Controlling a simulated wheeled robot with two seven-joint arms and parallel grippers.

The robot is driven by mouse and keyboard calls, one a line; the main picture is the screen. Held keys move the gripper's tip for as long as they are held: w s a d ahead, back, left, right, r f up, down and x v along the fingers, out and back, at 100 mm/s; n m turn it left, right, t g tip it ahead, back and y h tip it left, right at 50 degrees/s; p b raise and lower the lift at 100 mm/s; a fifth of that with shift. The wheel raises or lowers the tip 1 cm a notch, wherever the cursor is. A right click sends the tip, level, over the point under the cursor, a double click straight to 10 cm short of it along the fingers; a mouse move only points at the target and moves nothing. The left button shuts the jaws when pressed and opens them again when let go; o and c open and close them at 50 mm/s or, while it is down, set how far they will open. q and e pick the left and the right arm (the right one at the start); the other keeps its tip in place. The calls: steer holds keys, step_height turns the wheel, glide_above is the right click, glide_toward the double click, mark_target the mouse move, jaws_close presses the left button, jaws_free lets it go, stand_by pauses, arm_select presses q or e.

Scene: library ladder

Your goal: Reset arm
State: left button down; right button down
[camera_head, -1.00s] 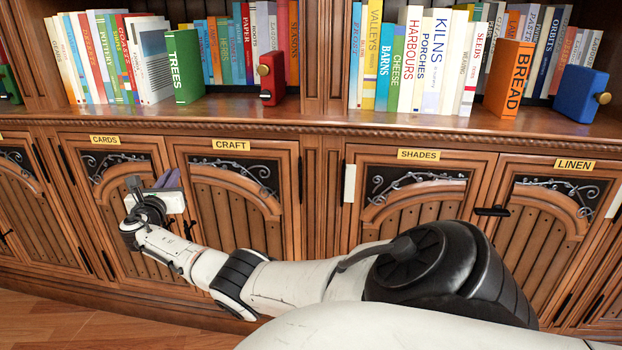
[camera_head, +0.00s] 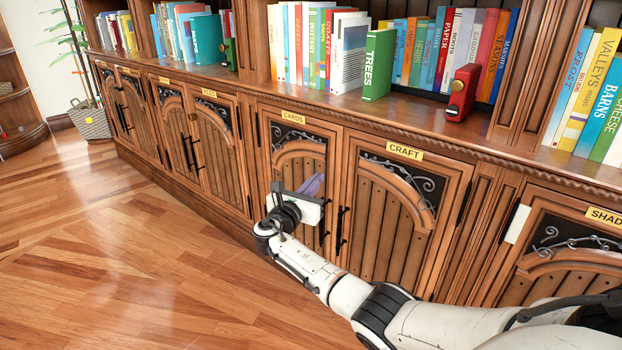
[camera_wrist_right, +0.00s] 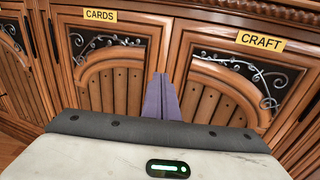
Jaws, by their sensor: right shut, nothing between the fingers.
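My right arm comes in from the lower right of the head view. Its gripper (camera_head: 313,185) is held in front of the CARDS door (camera_head: 300,175), near where it meets the CRAFT door (camera_head: 385,215). Its purple fingers are together with nothing between them. The fingers also show in the right wrist view (camera_wrist_right: 161,98), pointing at the cabinet between the two doors. Both doors look closed. I cannot tell whether the fingers touch the cabinet. My left gripper is not in view.
The bookcase shelf above holds rows of books, a green TREES book (camera_head: 379,65) and a red bookend (camera_head: 463,92). More doors with black handles (camera_head: 190,153) run off to the left. A plant basket (camera_head: 90,119) stands at the far left. The wooden floor (camera_head: 130,260) is clear.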

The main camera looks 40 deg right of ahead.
steer(key=shift+w+v, duration=0.2)
steer(key=shift+v, duration=0.95)
